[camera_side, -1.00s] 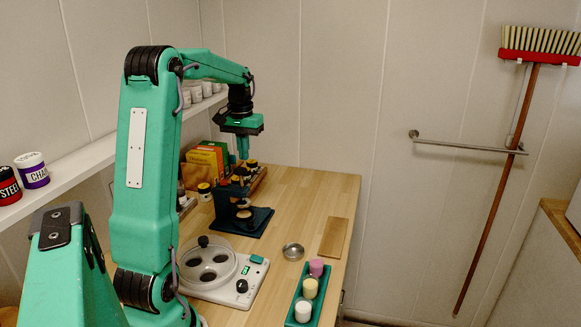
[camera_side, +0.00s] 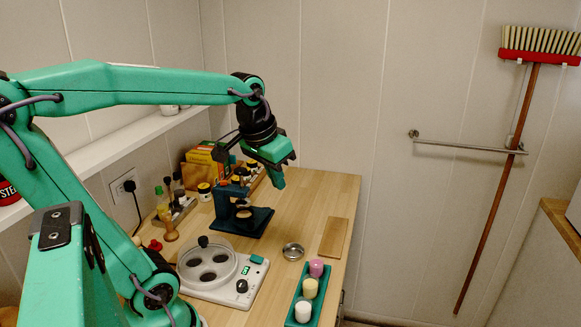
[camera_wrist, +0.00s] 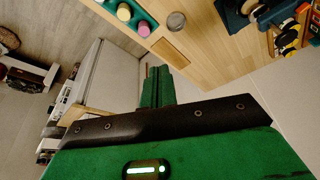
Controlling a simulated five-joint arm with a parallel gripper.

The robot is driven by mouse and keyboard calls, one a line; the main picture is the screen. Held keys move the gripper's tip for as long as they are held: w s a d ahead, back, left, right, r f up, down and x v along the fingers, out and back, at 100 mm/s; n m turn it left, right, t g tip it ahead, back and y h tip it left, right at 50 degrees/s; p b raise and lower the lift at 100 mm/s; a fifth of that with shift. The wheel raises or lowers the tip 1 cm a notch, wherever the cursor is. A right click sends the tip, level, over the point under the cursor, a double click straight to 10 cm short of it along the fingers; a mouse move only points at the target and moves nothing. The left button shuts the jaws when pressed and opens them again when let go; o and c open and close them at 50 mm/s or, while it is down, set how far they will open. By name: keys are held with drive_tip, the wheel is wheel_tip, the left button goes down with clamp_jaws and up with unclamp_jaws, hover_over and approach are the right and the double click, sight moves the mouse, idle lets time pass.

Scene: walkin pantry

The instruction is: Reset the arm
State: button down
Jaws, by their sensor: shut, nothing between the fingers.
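My gripper (camera_side: 278,178) is shut and empty. It hangs in the air above the back of the wooden table, to the right of the dark stand, and points down. In the wrist view its closed fingers (camera_wrist: 156,88) point toward the table edge. My arm stretches out from the left of the side view, with its upper link nearly level.
A dark stand (camera_side: 240,220) is on the wooden table (camera_side: 305,205). In front are a white warmer with round wells (camera_side: 240,290), a small metal dish (camera_side: 292,251), a green tray (camera_side: 320,298) with several coloured jars, and a wooden board (camera_side: 334,237). Boxes (camera_side: 205,165) stand behind.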

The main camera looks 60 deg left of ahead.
drive_tip(key=s+d+f+m+t+h, duration=0.1)
drive_tip(key=s+d+f+m, duration=0.1)
drive_tip(key=s+d, duration=0.4)
drive_tip(key=shift+d+f+m+t, duration=0.4)
drive_tip(key=shift+d, duration=0.4)
